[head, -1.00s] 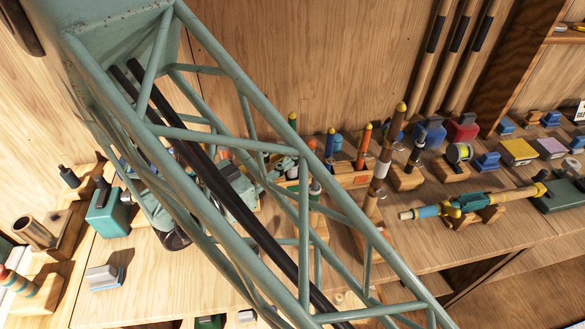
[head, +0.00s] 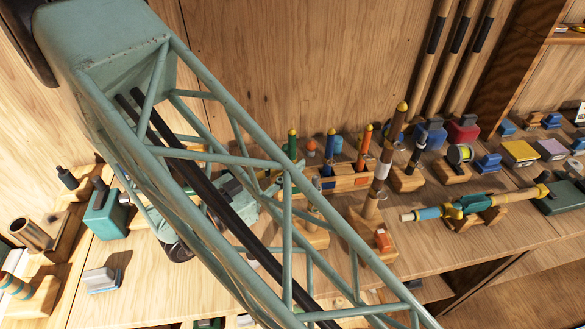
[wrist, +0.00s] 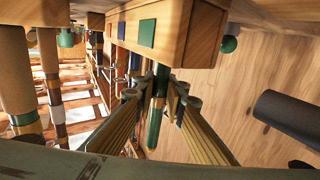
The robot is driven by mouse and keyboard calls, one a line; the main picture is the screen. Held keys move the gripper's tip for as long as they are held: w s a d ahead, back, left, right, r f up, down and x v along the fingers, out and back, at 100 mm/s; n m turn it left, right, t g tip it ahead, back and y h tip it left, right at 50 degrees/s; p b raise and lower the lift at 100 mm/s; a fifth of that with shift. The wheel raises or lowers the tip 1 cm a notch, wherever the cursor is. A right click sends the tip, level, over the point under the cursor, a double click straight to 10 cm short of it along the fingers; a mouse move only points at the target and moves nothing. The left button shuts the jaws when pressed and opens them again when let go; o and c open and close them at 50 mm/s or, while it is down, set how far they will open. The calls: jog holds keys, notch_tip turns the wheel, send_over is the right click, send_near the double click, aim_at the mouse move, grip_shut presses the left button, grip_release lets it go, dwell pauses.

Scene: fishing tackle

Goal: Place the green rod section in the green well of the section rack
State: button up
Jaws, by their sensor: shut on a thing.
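The green rod section (head: 292,146) stands upright with its yellow tip up at the left end of the wooden section rack (head: 345,182). My gripper (head: 284,168) is shut on it, partly hidden behind my arm's lattice. In the wrist view, which looks upside down, the fingers (wrist: 160,103) close around the green rod section (wrist: 152,128). Its far end meets the section rack (wrist: 180,30) near the green square (wrist: 146,33), beside a blue square. I cannot tell how deep it sits in the green well, as the lower end is hidden.
A blue rod (head: 330,150) and an orange rod (head: 364,147) stand at the rack. A tall brown rod (head: 382,165) stands close on its right. A rod with a teal grip (head: 475,204) lies on supports farther right. A grey block (head: 101,280) lies front left.

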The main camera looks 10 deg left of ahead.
jog(key=shift+f, duration=0.5)
jog(key=shift+f, duration=0.1)
jog(key=o, duration=0.8)
jog(key=shift+o, duration=0.2)
jog(key=shift+r, duration=0.2)
jog(key=p+v, duration=0.2)
jog(key=v, duration=1)
